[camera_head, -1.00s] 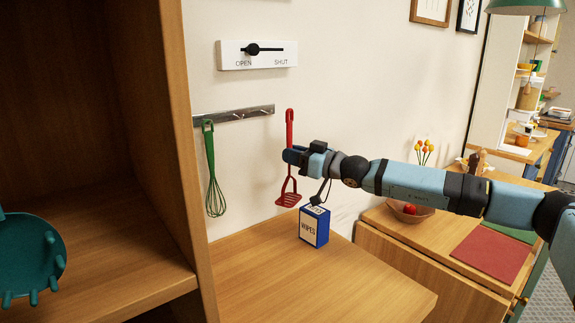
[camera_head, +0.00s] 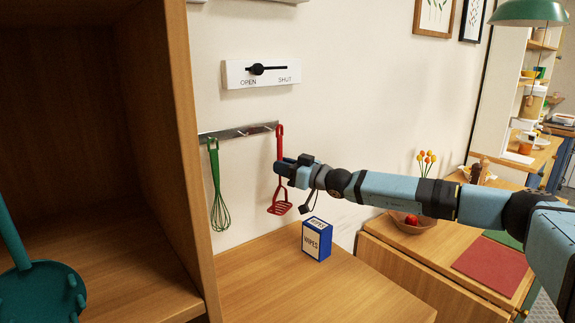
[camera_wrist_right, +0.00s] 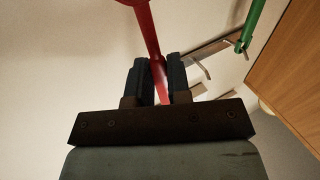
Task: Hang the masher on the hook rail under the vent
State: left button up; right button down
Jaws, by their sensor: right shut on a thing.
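The red masher (camera_head: 280,153) hangs upright with its slotted head (camera_head: 279,208) down, and its handle also shows in the right wrist view (camera_wrist_right: 147,30). My right gripper (camera_head: 284,168) is shut on the handle. The hook rail (camera_head: 238,132) is on the wall under the white OPEN/SHUT vent plate (camera_head: 262,80). The masher's top loop overlaps the rail's right end in the head view; I cannot tell whether it is on a hook. My left gripper is not in view.
A green whisk (camera_head: 217,190) hangs at the rail's left end, beside the wooden cabinet side (camera_head: 185,160). A blue wipes box (camera_head: 317,240) stands on the wooden counter (camera_head: 300,290) below. A teal utensil (camera_head: 40,290) is at the lower left.

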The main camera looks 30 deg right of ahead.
jog(key=shift+w+r, duration=0.1)
jog(key=shift+w, duration=0.45)
jog(key=shift+w+a+f, duration=0.15)
jog(key=shift+w+f, duration=0.2)
jog(key=shift+w, duration=0.35)
jog(key=shift+w+a+f, duration=0.1)
jog(key=shift+w+f, duration=0.2)
jog(key=shift+w, duration=0.4)
jog(key=c, duration=1)
grip_release()
jog(key=shift+f, duration=0.1)
